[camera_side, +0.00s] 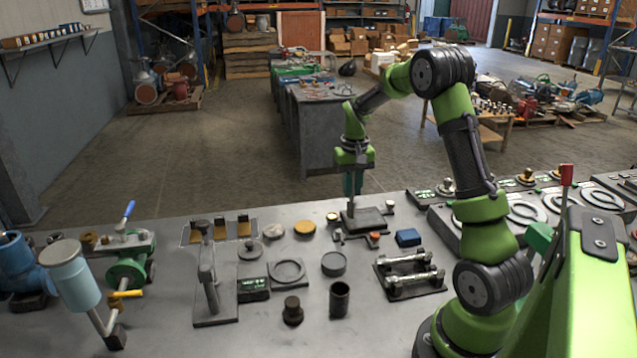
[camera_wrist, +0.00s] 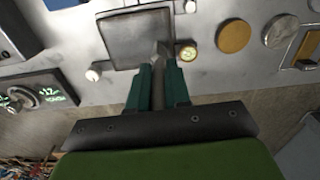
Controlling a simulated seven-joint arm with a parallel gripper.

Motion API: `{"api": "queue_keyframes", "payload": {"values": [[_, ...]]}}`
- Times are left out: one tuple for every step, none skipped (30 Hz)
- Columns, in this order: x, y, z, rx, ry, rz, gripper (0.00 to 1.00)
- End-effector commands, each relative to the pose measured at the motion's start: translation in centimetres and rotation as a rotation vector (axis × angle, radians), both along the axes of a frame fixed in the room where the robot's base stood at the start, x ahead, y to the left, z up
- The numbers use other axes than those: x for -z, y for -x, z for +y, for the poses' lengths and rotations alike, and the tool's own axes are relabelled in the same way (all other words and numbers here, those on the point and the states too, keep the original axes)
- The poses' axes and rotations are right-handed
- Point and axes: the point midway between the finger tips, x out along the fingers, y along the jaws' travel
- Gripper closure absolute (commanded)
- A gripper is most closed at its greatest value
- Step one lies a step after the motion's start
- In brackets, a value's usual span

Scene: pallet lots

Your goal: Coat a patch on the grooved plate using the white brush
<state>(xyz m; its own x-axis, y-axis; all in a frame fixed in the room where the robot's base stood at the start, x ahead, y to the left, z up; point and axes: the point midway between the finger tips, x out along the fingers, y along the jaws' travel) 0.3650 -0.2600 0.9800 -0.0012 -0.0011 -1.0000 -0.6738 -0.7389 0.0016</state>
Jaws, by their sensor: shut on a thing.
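The dark square plate (camera_side: 369,220) lies on the grey bench below my gripper; no grooves can be made out at this size. My gripper (camera_side: 353,188) points down over the plate's left part. The brush's tip overlaps the plate's lower right edge there. I cannot tell whether it touches the plate. The brush's lower end shows only faintly in the side view.
A small white-topped knob (camera_side: 390,206) stands right of the plate, and a small yellow-topped one (camera_side: 332,218) left of it. A blue block (camera_side: 408,237) and a rack with metal bars (camera_side: 410,272) lie nearer the camera. A yellow disc (camera_side: 304,229) lies to the left.

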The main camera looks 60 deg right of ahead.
Motion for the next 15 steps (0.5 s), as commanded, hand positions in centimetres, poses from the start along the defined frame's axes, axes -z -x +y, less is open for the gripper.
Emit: {"api": "queue_keyframes", "payload": {"values": [[0.0, 0.4, -0.4, 0.003, 0.0, 0.0, 1.0], [0.0, 0.6, -0.5, 0.002, 0.0, 0.0, 1.0], [0.0, 0.9, -0.8, 0.002, 0.0, 0.0, 1.0], [0.0, 1.0, -1.0, 0.002, 0.001, 0.001, 1.0], [0.0, 1.3, -1.2, 0.003, 0.001, 0.001, 1.0], [0.0, 1.5, -1.5, 0.003, 0.001, 0.001, 1.0], [0.0, 1.7, -1.7, 0.002, 0.001, 0.001, 1.0], [0.0, 1.9, -1.9, 0.002, 0.001, 0.0, 1.0], [0.0, 2.1, -2.1, 0.003, 0.001, 0.0, 1.0], [0.0, 2.3, -2.3, 0.003, 0.001, 0.0, 1.0], [0.0, 2.6, -2.5, 0.002, 0.001, 0.0, 1.0], [0.0, 2.8, -2.8, 0.002, 0.001, 0.0, 1.0], [0.0, 3.0, -3.0, 0.002, 0.001, 0.0, 1.0], [0.0, 3.1, -3.2, 0.002, 0.001, 0.0, 1.0], [0.0, 3.4, -3.4, 0.002, 0.001, 0.0, 1.0]]}}
